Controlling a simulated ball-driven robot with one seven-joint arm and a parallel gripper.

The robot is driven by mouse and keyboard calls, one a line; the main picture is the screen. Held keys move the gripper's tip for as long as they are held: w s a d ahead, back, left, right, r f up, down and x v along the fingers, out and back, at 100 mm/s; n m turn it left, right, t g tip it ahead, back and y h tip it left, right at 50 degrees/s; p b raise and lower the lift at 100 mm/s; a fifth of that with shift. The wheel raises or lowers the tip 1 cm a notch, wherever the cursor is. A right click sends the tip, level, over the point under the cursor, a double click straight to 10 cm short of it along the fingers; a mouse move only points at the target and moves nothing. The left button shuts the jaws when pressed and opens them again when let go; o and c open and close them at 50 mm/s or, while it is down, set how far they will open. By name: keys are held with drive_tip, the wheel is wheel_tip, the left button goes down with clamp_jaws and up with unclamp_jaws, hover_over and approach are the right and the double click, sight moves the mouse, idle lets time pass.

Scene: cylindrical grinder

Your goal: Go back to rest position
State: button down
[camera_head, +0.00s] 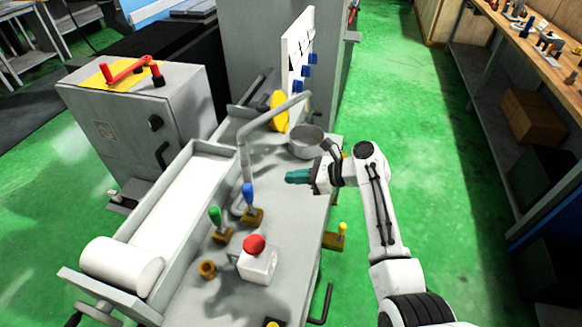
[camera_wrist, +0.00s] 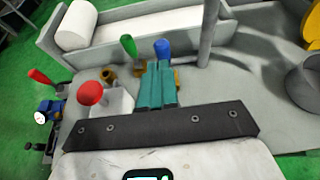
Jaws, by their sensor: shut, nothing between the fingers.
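My gripper (camera_head: 299,176) is at the end of my white arm, above the right part of the grey machine table (camera_head: 290,225). Its teal fingers are shut together with nothing between them. In the wrist view the shut fingers (camera_wrist: 157,82) point toward the green-handled lever (camera_wrist: 129,46) and the blue-handled lever (camera_wrist: 162,49), which stand beyond the fingertips. In the head view the green lever (camera_head: 216,217) and the blue lever (camera_head: 249,196) stand to the left of my gripper, apart from it.
A red push button (camera_head: 254,243) on a white box stands on the table. A bent grey pipe (camera_head: 243,150) and a round grey cup (camera_head: 305,141) stand near my gripper. A workbench (camera_head: 540,60) with tools runs along the right. Green floor (camera_head: 440,190) is clear between.

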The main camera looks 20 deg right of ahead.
drive_tip(key=s+d+f+n+g+h, duration=0.15)
drive_tip(key=s+f+n, duration=0.25)
drive_tip(key=s, duration=0.4)
drive_tip(key=s+f+n+g+h+b, duration=0.1)
drive_tip(key=s+f+n+h, duration=0.1)
drive_tip(key=s+f+n, duration=0.4)
drive_tip(key=s+d+f+n+g+h, duration=0.1)
drive_tip(key=s+f+n+g+h, duration=0.15)
drive_tip(key=s, duration=0.65)
drive_tip(key=s+d+r+n+g+h, duration=0.1)
drive_tip(key=s+d+n+h, duration=0.1)
drive_tip(key=s+n, duration=0.4)
drive_tip(key=s+d+r+n+h+b, duration=0.1)
drive_tip(key=s+n, duration=0.5)
drive_tip(key=s, duration=0.8)
drive_tip(key=shift+s+d+r+g+h, duration=0.25)
drive_tip(key=shift+d+r+g+h, duration=0.15)
drive_tip(key=shift+d+h, duration=0.5)
drive_tip(key=c, duration=1.8)
unclamp_jaws()
drive_tip(key=shift+a, duration=0.1)
